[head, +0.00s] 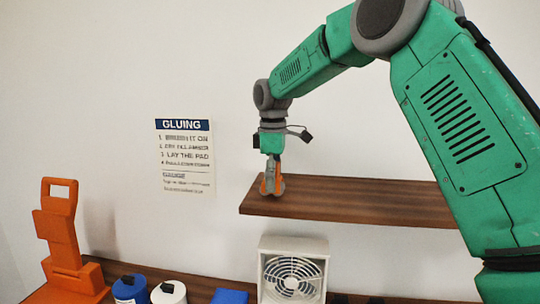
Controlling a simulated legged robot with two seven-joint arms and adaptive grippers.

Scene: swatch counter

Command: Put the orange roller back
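My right gripper (272,172) points down at the left end of a wooden shelf (350,200) on the wall. A small orange piece (264,187), which looks like the orange roller, shows at its grey fingers, low against the shelf top. The fingers cover part of it, and I cannot tell whether they are closed on it or only around it. I cannot tell whether it touches the shelf. My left gripper is not in view.
An orange upright stand (60,230) is at the lower left. A gluing notice (185,155) hangs on the wall. The shelf's right part is bare.

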